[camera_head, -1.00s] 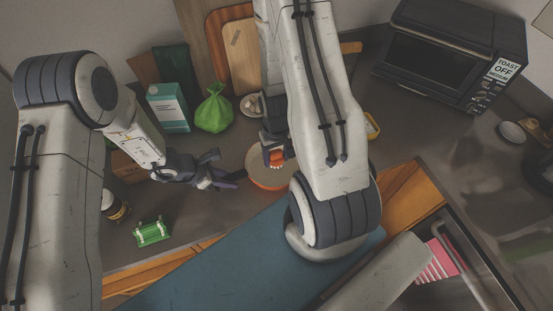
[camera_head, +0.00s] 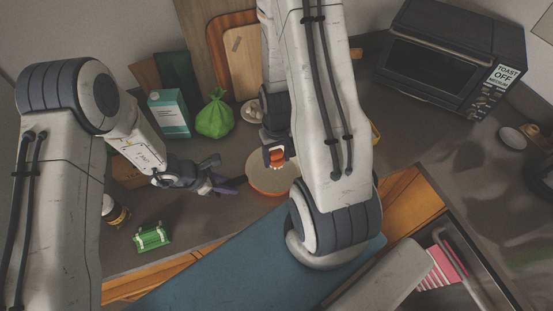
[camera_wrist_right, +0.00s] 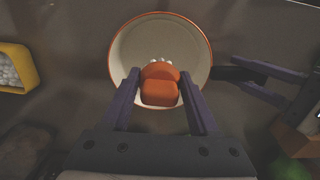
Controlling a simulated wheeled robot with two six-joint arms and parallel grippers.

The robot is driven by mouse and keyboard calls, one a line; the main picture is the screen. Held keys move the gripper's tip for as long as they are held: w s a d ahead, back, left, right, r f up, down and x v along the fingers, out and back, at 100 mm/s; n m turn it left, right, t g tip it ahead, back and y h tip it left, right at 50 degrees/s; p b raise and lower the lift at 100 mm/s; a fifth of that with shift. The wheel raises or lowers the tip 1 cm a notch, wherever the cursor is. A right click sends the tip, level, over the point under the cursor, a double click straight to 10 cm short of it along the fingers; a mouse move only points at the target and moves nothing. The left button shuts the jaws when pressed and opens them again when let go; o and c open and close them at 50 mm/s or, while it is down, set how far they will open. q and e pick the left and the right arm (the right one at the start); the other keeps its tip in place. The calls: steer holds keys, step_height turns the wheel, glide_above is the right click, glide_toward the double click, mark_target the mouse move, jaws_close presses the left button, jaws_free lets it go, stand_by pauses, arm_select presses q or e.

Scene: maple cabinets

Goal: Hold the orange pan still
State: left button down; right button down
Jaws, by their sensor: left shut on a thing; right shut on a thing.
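The orange pan (camera_head: 262,189), cream inside, sits on the counter at the centre of the head view, partly hidden by my right arm. In the right wrist view the pan (camera_wrist_right: 130,55) lies beyond the fingers, its dark handle (camera_wrist_right: 232,73) pointing right. My left gripper (camera_head: 236,184) is shut on that handle; its fingers also show in the right wrist view (camera_wrist_right: 270,80). My right gripper (camera_wrist_right: 160,88) is shut on an orange brush-like thing (camera_wrist_right: 159,92) with white bristle-like tips, over the pan's near part. Whether it touches the pan, I cannot tell.
Behind the pan stand a green bag (camera_head: 215,115), a carton (camera_head: 170,114) and a small bowl (camera_head: 252,111). A green-wrapped item (camera_head: 151,237) and a jar (camera_head: 116,212) lie left. A toaster oven (camera_head: 449,59) stands back right. An open drawer (camera_head: 478,262) is at front right.

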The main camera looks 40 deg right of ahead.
arm_select(q)
steer(key=c, duration=0.5)
jaws_free()
steer(key=v, duration=1.2)
steer(key=shift+a, duration=0.1)
